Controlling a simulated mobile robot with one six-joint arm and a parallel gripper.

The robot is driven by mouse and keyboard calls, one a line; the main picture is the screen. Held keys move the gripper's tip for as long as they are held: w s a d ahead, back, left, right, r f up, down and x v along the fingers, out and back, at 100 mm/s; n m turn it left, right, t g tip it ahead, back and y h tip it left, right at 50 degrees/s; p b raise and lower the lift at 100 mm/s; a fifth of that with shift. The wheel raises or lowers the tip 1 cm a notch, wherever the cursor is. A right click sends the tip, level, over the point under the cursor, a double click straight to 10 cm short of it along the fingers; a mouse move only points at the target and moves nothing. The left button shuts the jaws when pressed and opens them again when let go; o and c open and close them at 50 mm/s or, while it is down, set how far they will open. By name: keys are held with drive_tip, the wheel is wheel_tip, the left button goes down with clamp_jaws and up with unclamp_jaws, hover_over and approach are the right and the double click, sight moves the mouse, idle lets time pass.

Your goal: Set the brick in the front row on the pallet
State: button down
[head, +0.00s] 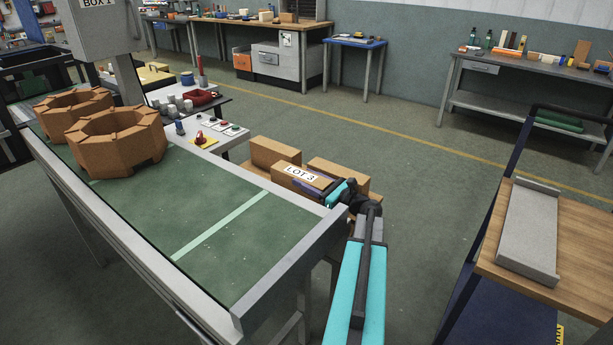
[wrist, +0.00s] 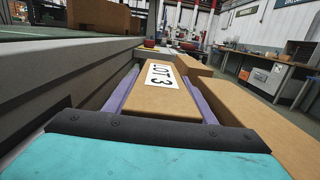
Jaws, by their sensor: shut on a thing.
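The tan brick with a white LOT 3 label (head: 287,181) is in my gripper (head: 318,186), beyond the conveyor's right end. In the wrist view my gripper (wrist: 160,84) has its two purple fingers along both sides of this brick (wrist: 163,112), shut on it. Another tan brick (head: 274,151) stands behind it, and one (head: 340,170) lies to its right.
The green conveyor (head: 215,225) has a raised grey end rail (head: 292,268) close to my gripper. Two brown octagonal brick rings (head: 115,140) stand on the belt. A wooden-topped cart (head: 580,250) with a grey channel piece (head: 528,232) stands right. Floor between is clear.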

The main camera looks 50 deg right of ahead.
idle(0.4)
drive_tip(key=c, duration=0.8)
unclamp_jaws()
drive_tip(key=s, duration=0.8)
drive_tip(key=s+d, duration=0.1)
drive_tip(key=s, duration=0.3)
drive_tip(key=shift+f+b, duration=0.35)
